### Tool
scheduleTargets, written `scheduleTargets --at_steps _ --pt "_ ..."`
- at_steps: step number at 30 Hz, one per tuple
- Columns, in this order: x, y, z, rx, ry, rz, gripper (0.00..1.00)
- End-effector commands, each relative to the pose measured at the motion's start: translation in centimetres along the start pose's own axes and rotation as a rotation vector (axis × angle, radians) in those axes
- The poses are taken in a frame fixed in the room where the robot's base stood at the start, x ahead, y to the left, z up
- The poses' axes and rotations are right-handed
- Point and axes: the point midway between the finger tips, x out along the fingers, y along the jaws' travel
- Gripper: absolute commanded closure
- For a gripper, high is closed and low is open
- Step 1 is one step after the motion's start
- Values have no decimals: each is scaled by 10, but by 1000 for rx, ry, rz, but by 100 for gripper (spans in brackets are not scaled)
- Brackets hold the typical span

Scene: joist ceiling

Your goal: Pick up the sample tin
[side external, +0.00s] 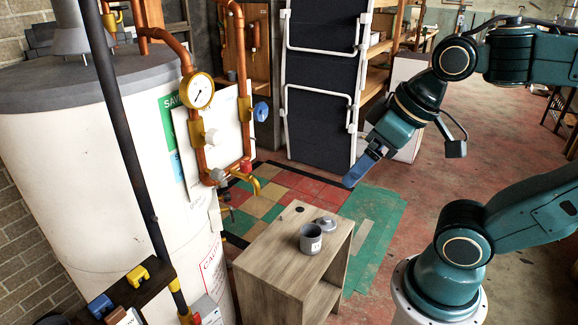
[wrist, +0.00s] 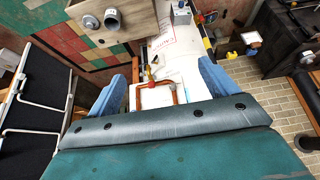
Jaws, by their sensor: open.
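The sample tin (side external: 311,238) is a small grey open-topped cylinder with a pale label. It stands upright on the wooden cabinet (side external: 273,254). A grey lid-like piece (side external: 326,223) lies close behind it. In the wrist view the tin (wrist: 112,19) shows at the top left, with the lid-like piece (wrist: 91,21) beside it. My gripper (side external: 358,172) is up in the air, above and to the right of the cabinet, well apart from the tin. Its blue fingers also show in the wrist view (wrist: 163,75), spread wide with nothing between them.
A large white tank (side external: 90,170) stands left of the cabinet. Copper pipes with a gauge (side external: 198,91) and a tap (side external: 254,185) rise behind the cabinet. A folded dark panel with white rails (side external: 322,75) stands at the back. The air over the cabinet top is clear.

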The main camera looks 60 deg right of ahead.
Motion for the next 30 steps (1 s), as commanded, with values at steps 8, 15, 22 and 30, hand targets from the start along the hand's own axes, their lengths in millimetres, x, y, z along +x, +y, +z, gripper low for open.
scheduleTargets --at_steps 8,15,22,30 --pt "0 0 0 0 0 0 11" --pt "4 2 -7 32 -13 6 11" --pt "20 11 -29 145 -51 26 11" --pt "54 30 -63 336 -109 62 11"
